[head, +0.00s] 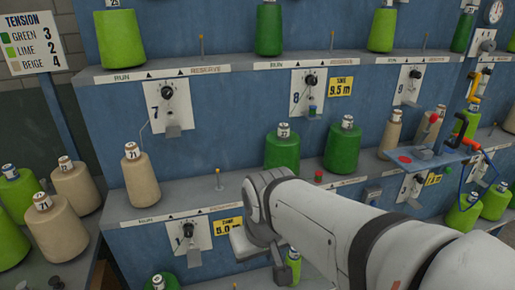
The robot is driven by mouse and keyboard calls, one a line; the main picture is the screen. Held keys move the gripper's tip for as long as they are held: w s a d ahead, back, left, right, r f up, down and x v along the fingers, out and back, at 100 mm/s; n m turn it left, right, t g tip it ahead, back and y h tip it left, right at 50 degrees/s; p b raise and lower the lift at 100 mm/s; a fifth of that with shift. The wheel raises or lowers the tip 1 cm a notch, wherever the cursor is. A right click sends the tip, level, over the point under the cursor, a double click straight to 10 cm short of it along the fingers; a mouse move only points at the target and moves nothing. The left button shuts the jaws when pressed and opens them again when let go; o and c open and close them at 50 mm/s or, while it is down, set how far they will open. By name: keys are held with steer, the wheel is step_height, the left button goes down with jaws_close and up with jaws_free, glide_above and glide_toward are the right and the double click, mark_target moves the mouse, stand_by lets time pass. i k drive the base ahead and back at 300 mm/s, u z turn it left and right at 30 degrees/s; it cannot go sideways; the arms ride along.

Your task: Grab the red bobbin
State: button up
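I cannot make out a full-size red bobbin in the head view. Small red items show: a red piece (434,118) at the right by a beige cone, a flat red disc (404,159) on a blue bracket, and a red knob-like piece (319,176) on the middle ledge. Which of these, if any, is the bobbin is unclear. My white arm reaches in from the lower right. My gripper (258,245) is at its end, low in front of the rack near panel 1. The wrist hides much of it, so its opening and any contents cannot be told.
The blue rack has ledges (190,193) with green and beige cones and thin upright pegs. The blue bracket (430,157) juts out at right, with orange and blue parts. More cones (59,228) crowd the left.

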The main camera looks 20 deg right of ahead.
mark_target(319, 174)
steer(key=z, duration=0.2)
steer(key=i, duration=0.7)
steer(key=z, duration=0.55)
steer(key=k, duration=0.9)
steer(key=z, duration=0.15)
steer(key=i, duration=1.4)
steer(key=u, duration=0.05)
